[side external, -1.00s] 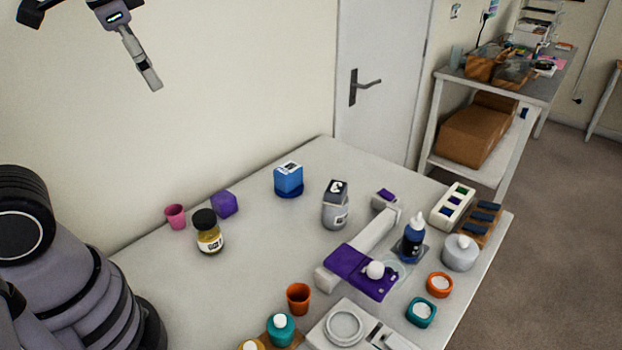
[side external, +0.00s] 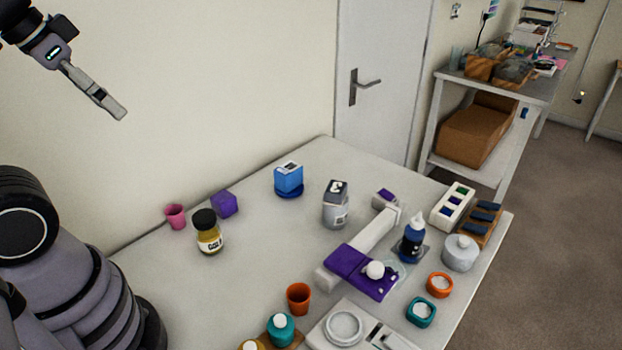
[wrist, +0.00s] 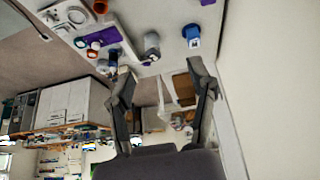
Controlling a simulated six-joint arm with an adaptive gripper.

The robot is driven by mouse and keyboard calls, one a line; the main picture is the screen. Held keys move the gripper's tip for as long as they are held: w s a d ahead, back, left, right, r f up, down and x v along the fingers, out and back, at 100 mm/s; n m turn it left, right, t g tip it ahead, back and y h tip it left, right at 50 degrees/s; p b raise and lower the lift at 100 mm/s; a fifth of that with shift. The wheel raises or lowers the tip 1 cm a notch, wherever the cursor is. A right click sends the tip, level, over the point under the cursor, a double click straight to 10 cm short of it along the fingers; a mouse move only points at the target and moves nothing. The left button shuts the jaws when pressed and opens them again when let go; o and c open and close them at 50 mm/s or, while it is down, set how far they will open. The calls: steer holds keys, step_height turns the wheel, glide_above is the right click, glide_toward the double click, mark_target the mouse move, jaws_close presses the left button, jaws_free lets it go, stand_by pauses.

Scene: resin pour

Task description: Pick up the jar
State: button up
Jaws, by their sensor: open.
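The jar (side external: 208,238) stands upright on the left part of the table in the side view. It has yellowish contents, a black lid and a label with dark print. My gripper (side external: 120,113) is high at the upper left, well above the table and apart from the jar. In the wrist view my gripper (wrist: 160,72) has its two fingers spread, with nothing between them. I cannot make out the jar in the wrist view.
Near the jar are a pink cup (side external: 175,216) and a purple block (side external: 224,204). A blue box (side external: 288,179), a grey bottle (side external: 335,212) and an orange cup (side external: 299,299) stand farther right. Bare table (side external: 255,262) lies right of the jar. A wall runs behind.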

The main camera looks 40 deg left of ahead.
steer(key=o, duration=0.5)
steer(key=shift+f, duration=0.1)
